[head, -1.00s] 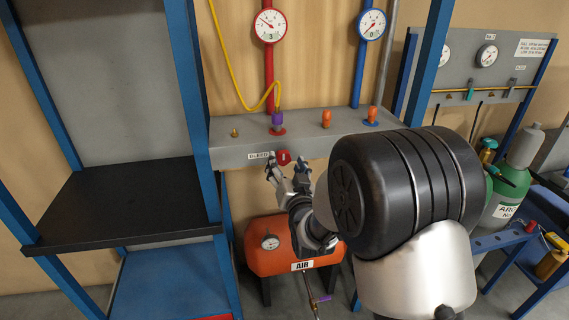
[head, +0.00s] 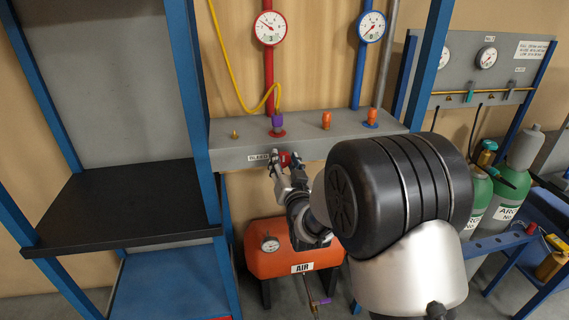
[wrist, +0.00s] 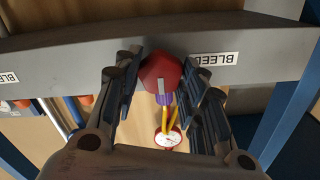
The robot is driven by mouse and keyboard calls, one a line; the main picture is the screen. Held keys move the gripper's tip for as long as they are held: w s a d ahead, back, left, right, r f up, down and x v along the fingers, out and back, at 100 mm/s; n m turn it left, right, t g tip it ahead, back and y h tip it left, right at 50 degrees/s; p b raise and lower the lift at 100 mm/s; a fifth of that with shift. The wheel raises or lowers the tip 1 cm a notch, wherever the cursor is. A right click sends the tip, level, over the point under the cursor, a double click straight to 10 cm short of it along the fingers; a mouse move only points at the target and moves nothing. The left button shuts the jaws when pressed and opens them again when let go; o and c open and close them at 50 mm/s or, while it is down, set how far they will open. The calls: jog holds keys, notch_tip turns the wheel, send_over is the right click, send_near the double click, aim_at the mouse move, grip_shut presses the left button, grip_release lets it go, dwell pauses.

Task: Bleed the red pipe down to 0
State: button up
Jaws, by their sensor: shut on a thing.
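The red bleed knob (head: 285,158) sits on the front face of the grey manifold beam, beside a BLEED label (head: 262,155). In the wrist view the knob (wrist: 160,73) lies between my fingertips and shows a pale stripe on its lower part. My gripper (wrist: 160,88) is shut on the knob, one finger on each side. In the head view my gripper (head: 284,163) partly hides it. The red pipe (head: 269,68) rises above the beam to a white, red-rimmed gauge (head: 270,27). Its needle points up and left; the numbers are too small to read.
A blue pipe with its gauge (head: 372,25) stands to the right. A purple fitting (head: 277,120) with a yellow hose and orange fittings (head: 326,119) top the grey beam (head: 240,136). An orange AIR tank (head: 290,263) is below. A black shelf (head: 125,208) is at left.

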jog(key=shift+c, duration=1.4)
